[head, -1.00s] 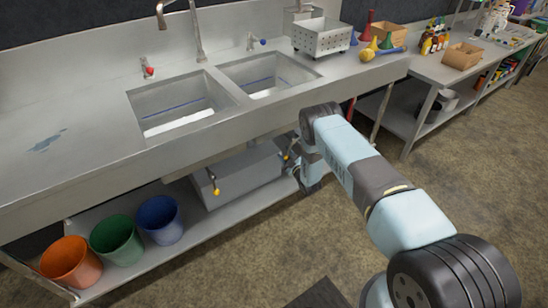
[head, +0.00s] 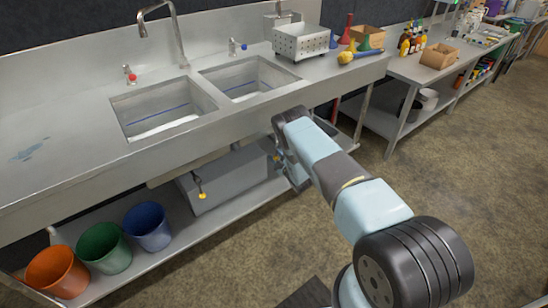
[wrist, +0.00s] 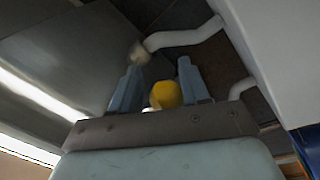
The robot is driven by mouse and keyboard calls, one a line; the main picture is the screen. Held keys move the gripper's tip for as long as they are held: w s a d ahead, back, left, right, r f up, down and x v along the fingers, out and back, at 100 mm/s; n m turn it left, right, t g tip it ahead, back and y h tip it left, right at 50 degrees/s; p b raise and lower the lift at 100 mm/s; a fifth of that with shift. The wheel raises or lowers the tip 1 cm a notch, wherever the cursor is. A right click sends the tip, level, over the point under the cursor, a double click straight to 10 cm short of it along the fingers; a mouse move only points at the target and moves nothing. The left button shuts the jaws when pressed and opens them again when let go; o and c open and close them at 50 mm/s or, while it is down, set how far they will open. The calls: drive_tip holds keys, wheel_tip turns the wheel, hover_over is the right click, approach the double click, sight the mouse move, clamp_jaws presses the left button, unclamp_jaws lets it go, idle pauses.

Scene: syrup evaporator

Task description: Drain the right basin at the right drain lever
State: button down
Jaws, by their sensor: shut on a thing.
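The right basin (head: 250,80) is a sunken steel sink with a blue line along its inner wall. I cannot tell its water level. My gripper (wrist: 158,68) is low under the counter, below the right basin. The wrist view shows its two fingers on either side of the yellow knob (wrist: 165,95) of the right drain lever, and it is shut on that knob. In the head view my arm mostly hides this lever.
The left basin (head: 165,110) lies beside the right one. Orange (head: 57,272), green (head: 104,248) and blue (head: 148,227) buckets stand on the lower shelf. A pale pipe (wrist: 185,37) runs near my fingers. The floor at right is clear.

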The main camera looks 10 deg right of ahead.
drive_tip(key=shift+a+r, duration=0.1)
drive_tip(key=shift+r, duration=0.05)
drive_tip(key=c, duration=0.9)
unclamp_jaws()
drive_tip(key=shift+r, duration=0.1)
drive_tip(key=shift+c, duration=0.2)
drive_tip(key=shift+o, duration=0.8)
drive_tip(key=shift+s+a+r, duration=0.15)
drive_tip(key=shift+s+r, duration=0.05)
drive_tip(key=shift+r, duration=0.15)
drive_tip(key=o, duration=0.3)
drive_tip(key=shift+w+f, duration=0.25)
drive_tip(key=shift+f, duration=0.1)
drive_tip(key=shift+d+f, duration=0.1)
drive_tip(key=shift+d, duration=0.1)
drive_tip(key=shift+s+d+f, duration=0.1)
drive_tip(key=shift+s+d, duration=0.15)
drive_tip(key=shift+s, duration=0.2)
drive_tip(key=v, duration=1.2)
drive_tip(key=shift+s+d, duration=0.2)
drive_tip(key=shift+s, duration=0.1)
drive_tip(key=shift+f, duration=0.1)
drive_tip(key=shift+c, duration=0.3)
